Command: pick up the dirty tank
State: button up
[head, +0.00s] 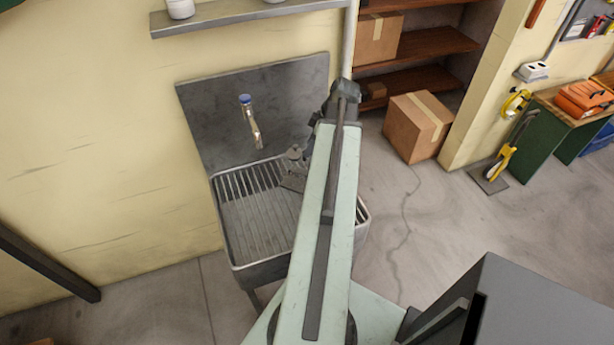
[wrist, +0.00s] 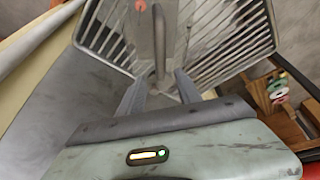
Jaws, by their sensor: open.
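A grey metal piece with a bar-like handle and a small orange-red spot, which looks like the dirty tank (wrist: 146,37), lies over the slatted sink in the wrist view. In the head view a small grey thing, seemingly the same tank (head: 292,181), sits at the right of the sink, partly hidden by my arm. My gripper (wrist: 160,77) is open, its two grey fingers pointing toward the handle, one on each side in the picture. The handle's near end shows between the fingertips; I cannot tell whether they touch it. In the head view my gripper is mostly hidden behind my arm.
The steel sink (head: 226,222) has a ribbed basin and a tap (head: 251,122) on its back plate. A wall shelf (head: 240,17) hangs above. A cardboard box (head: 418,127) stands on the floor before wooden shelves (head: 428,43).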

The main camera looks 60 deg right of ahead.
jog(key=b+x, duration=0.2)
jog(key=x, duration=0.1)
jog(key=shift+f, duration=0.3)
jog(key=shift+r, duration=0.15)
jog(key=shift+c, duration=0.3)
grip_shut()
dwell(0.6)
